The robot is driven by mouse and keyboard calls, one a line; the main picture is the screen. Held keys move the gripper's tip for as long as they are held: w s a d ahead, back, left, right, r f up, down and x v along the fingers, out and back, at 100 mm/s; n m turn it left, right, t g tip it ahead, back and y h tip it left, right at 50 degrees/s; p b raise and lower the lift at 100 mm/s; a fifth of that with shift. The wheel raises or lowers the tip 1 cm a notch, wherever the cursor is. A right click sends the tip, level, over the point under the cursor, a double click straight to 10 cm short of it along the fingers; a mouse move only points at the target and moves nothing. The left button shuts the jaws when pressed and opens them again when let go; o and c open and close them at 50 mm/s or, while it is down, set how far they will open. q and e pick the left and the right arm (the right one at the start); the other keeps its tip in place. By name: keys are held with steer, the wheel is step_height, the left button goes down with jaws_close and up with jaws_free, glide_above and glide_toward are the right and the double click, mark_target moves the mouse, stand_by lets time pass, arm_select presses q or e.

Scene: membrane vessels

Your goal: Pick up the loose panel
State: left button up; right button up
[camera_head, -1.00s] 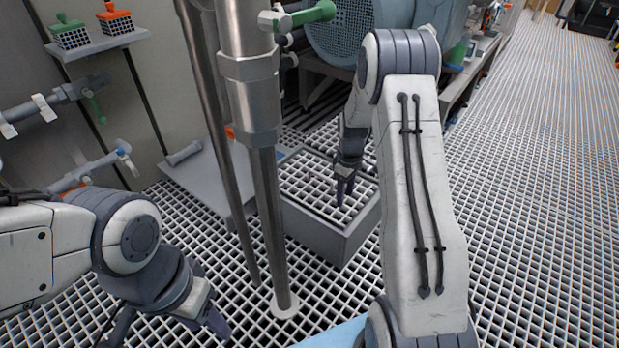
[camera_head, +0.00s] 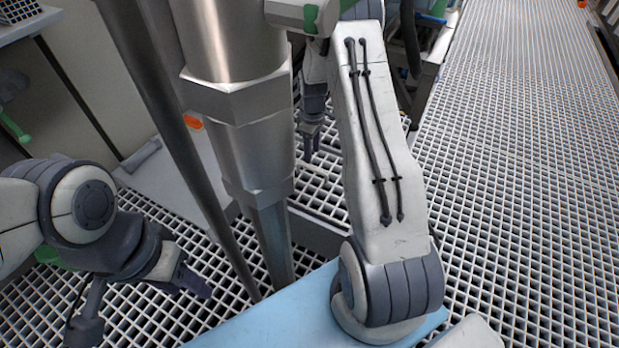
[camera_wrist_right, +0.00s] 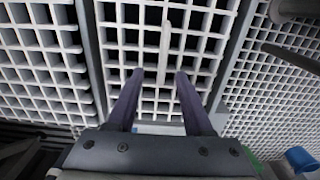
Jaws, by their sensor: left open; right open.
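A square white grating panel (camera_head: 325,185) lies in the top of a low grey box behind the steel pole, which hides part of it. I cannot tell whether it is the loose one. My right gripper (camera_head: 313,150) points down over this grating. In the right wrist view, the grating panel (camera_wrist_right: 125,50) lies between two dark seams, and my open right gripper (camera_wrist_right: 160,74) is above it with nothing clearly held. Whether the fingers touch it is unclear. My left gripper (camera_head: 142,303) is open and empty above the floor grating at the lower left.
A thick steel pole (camera_head: 240,150) and a thinner dark pole (camera_head: 185,140) stand in front of the box. A light blue surface (camera_head: 275,322) is at the bottom. Grated floor (camera_head: 520,180) is clear on the right. A blue object (camera_wrist_right: 300,160) shows at the wrist view's corner.

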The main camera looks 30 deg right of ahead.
mark_target(312, 168)
step_height(312, 168, down, 3)
steer(key=shift+f+b, duration=0.15)
steer(key=shift+b, duration=0.55)
steer(key=f+b, duration=0.4)
steer(key=f, duration=0.1)
steer(key=shift+s+a+b, duration=0.15)
steer(key=shift+s+b, duration=0.05)
steer(key=shift+b, duration=0.1)
steer(key=shift+r, duration=0.1)
jaws_close()
steer(key=shift+r, duration=0.1)
stand_by(0.3)
